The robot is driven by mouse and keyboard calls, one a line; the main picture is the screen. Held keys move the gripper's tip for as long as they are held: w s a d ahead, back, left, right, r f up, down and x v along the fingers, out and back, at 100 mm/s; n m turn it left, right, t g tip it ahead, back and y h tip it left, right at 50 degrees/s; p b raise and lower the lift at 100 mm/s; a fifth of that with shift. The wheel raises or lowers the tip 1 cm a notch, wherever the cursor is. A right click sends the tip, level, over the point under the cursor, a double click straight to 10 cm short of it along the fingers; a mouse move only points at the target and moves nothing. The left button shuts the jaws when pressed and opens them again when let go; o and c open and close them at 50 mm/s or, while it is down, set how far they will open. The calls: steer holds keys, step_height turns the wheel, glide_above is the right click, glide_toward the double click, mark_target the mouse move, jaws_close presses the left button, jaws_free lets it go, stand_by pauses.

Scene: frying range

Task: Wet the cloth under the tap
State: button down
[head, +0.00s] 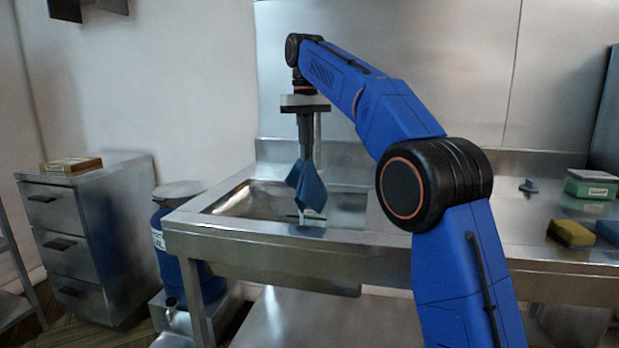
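My gripper (305,152) points down over the steel sink (238,203). It is shut on a blue cloth (309,190), which hangs in folds below the fingers. The cloth is above the basin, near its right part as I see it. A thin grey upright, perhaps the tap (318,130), shows just behind my gripper and is mostly hidden by it. I cannot tell whether water is running or whether the cloth is wet.
The steel counter (520,235) continues right of the sink. On it are a yellow sponge (571,232), a blue item (609,232), a green-and-white box (591,185) and a small grey-blue object (529,186). A drawer cabinet (95,235) and a blue drum (170,250) stand left.

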steer(key=s, duration=0.3)
steer(key=s+f, duration=0.1)
steer(key=s, duration=0.1)
steer(key=shift+s+d, duration=0.25)
steer(key=shift+d, duration=0.15)
stand_by(0.5)
steer(key=shift+d, duration=0.15)
stand_by(1.2)
